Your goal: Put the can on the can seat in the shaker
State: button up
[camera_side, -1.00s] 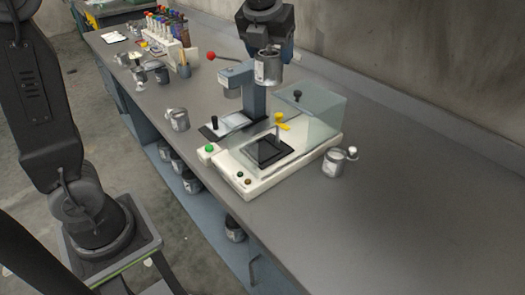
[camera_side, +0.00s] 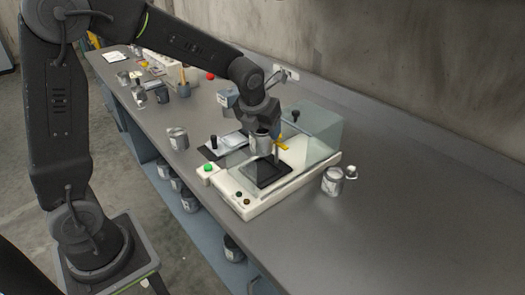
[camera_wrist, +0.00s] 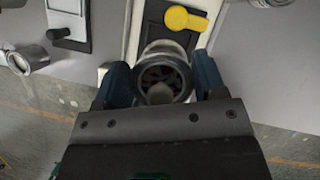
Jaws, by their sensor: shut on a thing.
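My gripper (camera_side: 262,122) points down and is shut on a small metal can (camera_side: 261,146). The can is upright over the shaker (camera_side: 237,206), above the rear part of its black square can seat (camera_side: 268,178). A small gap seems to show below the can; contact is hard to tell. In the wrist view the can (camera_wrist: 163,68) sits between the blue fingers of my gripper (camera_wrist: 162,80), its open-looking round top facing the camera. A yellow clamp handle (camera_side: 283,144) stands just right of the can; it also shows in the wrist view (camera_wrist: 186,19).
The shaker's clear cover (camera_side: 318,135) stands at its back right. A press-like device (camera_side: 228,98) is behind my gripper. Other cans stand left (camera_side: 177,138) and right (camera_side: 333,181) of the shaker. The bench's right side is clear.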

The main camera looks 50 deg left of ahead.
aim_at(263, 150)
jog(key=shift+f, duration=3.5)
jog(key=shift+f, duration=0.1)
jog(key=o, duration=1)
